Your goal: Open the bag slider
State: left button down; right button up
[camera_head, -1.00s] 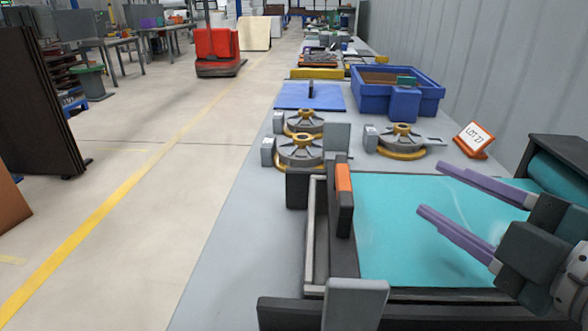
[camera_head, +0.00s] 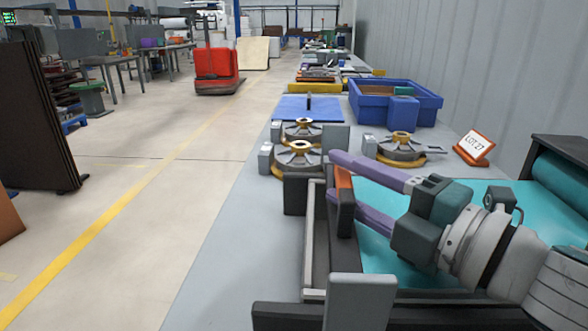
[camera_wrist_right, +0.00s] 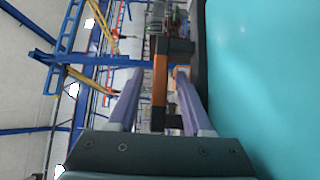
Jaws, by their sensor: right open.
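The slider is a block with an orange upper part (camera_head: 343,178) and a dark lower part, standing at the left edge of the teal sheet (camera_head: 375,258). It also shows in the right wrist view as an orange and black bar (camera_wrist_right: 160,82). My right gripper (camera_head: 346,186) is open, its two purple fingers reaching to either side of the slider. In the right wrist view the bar lies between the fingers, with gaps that look clear. The gripper and wrist cover much of the teal sheet. My left gripper is not in view.
A grey upright plate (camera_head: 360,302) stands at the front of the dark frame. Behind are round grey and yellow fixtures (camera_head: 298,157), a blue bin (camera_head: 428,106) and an orange-framed LOT 27 sign (camera_head: 474,148). A teal roller (camera_head: 560,182) lies at the right.

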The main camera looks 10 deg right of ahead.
jog(key=shift+w+a, duration=0.25)
jog(key=shift+w, duration=0.15)
jog(key=shift+c, duration=0.2)
grip_shut()
dwell(1.0)
